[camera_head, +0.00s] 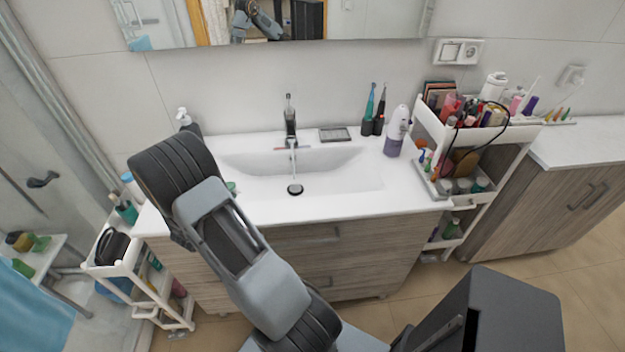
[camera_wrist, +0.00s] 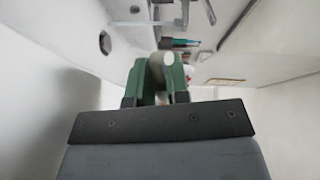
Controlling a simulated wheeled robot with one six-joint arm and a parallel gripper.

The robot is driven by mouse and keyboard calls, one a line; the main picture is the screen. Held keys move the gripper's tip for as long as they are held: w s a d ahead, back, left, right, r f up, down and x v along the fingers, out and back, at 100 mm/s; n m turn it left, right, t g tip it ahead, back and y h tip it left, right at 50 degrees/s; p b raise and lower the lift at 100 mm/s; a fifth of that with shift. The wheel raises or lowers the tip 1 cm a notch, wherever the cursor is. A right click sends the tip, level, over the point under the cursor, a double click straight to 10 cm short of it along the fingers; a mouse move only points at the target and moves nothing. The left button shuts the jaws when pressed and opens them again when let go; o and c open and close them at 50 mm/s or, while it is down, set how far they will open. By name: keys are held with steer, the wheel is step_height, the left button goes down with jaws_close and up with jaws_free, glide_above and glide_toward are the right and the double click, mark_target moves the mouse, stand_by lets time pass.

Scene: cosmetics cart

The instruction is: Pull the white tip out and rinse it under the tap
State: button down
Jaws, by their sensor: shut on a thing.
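In the wrist view my gripper (camera_wrist: 158,72) has green fingers shut on a small white piece, the white tip (camera_wrist: 168,57), whose rounded end shows between the fingertips. In the head view my arm hides most of the gripper; only a bit of green (camera_head: 231,187) shows over the left part of the basin. The tap (camera_head: 290,125) stands at the back of the white sink (camera_head: 345,180). A thin, pale stream (camera_head: 293,160) shows below its spout, above the dark drain (camera_head: 295,189). The drain also shows in the wrist view (camera_wrist: 104,42).
A white and purple device (camera_head: 396,132) stands right of the basin, beside teal and black toothbrushes (camera_head: 369,105). A soap bottle (camera_head: 184,119) is at the back left. A loaded white cart (camera_head: 520,133) stands right; a smaller cart (camera_head: 135,262) stands left. The basin's right half is clear.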

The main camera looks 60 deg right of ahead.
steer(key=s+d+m+g+y+b, duration=0.1)
steer(key=s+d+m+g+b, duration=0.65)
steer(key=s+d, duration=1.2)
steer(key=w+d+f+g, duration=0.1)
steer(key=w+d, duration=0.3)
steer(key=w, duration=0.2)
steer(key=w+d+f+n, duration=0.1)
steer(key=w+d, duration=0.2)
steer(key=w, duration=0.3)
steer(key=shift+w+d+g, duration=0.2)
steer(key=shift+d+g, duration=0.15)
steer(key=shift+d, duration=0.05)
steer(key=shift+f, duration=0.1)
steer(key=shift+s+d, duration=0.1)
steer(key=shift+d, duration=0.15)
steer(key=shift+s+d, duration=0.2)
steer(key=shift+d, duration=0.1)
steer(key=shift+w+a+p, duration=0.1)
steer(key=shift+p, duration=0.2)
steer(key=shift+w+a+p, duration=0.25)
steer(key=shift+a+p, duration=0.05)
steer(key=shift+a, duration=0.15)
